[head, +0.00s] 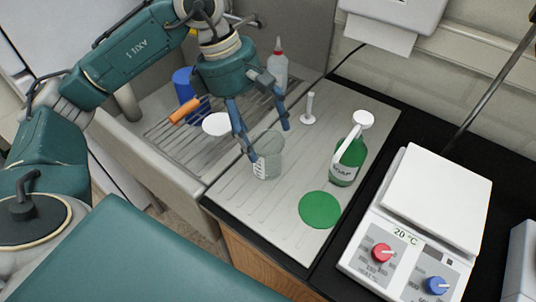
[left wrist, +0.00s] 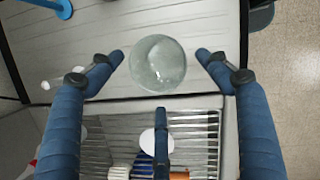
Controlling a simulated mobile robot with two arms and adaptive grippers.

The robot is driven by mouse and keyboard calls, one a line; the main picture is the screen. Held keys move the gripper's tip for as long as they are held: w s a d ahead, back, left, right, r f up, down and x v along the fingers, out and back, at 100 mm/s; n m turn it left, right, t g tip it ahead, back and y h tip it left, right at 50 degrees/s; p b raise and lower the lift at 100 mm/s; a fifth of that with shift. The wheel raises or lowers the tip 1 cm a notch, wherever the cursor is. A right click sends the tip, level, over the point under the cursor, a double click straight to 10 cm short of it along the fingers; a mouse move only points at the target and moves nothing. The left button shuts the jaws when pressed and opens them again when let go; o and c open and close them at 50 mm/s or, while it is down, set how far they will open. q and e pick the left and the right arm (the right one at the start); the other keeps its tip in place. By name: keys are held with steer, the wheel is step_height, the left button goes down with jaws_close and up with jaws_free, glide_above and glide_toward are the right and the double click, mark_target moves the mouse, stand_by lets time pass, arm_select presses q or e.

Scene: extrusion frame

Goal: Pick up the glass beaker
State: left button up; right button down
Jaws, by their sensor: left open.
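The clear glass beaker (head: 268,157) stands upright on the grey ribbed drainboard (head: 240,195) beside the sink. My left gripper (head: 268,143) reaches down to it from above. In the head view one blue finger crosses the beaker's left side and the other is at its upper right. In the left wrist view the beaker (left wrist: 158,63) shows in the gap between the two open fingertips (left wrist: 161,56), with space on both sides. How far the fingertips reach below its rim is hard to tell. My right gripper is not in view.
A green soap bottle (head: 345,160) stands right of the beaker, with a green disc (head: 319,210) in front. A small white stand (head: 308,112) is behind. A wire rack (head: 165,142) lies left. A hot plate (head: 435,205) stands at right.

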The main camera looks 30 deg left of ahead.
mark_target(268, 149)
arm_select(q)
steer(key=shift+d+f, duration=0.25)
steer(key=shift+f, duration=0.05)
steer(key=p+x, duration=0.2)
steer(key=x, duration=0.1)
steer(key=shift+s+d+f, duration=0.1)
steer(key=shift+d+f, duration=0.1)
steer(key=shift+d, duration=0.1)
steer(key=shift+d+f, duration=0.1)
steer(key=shift+f, duration=0.35)
steer(key=c, duration=1.2)
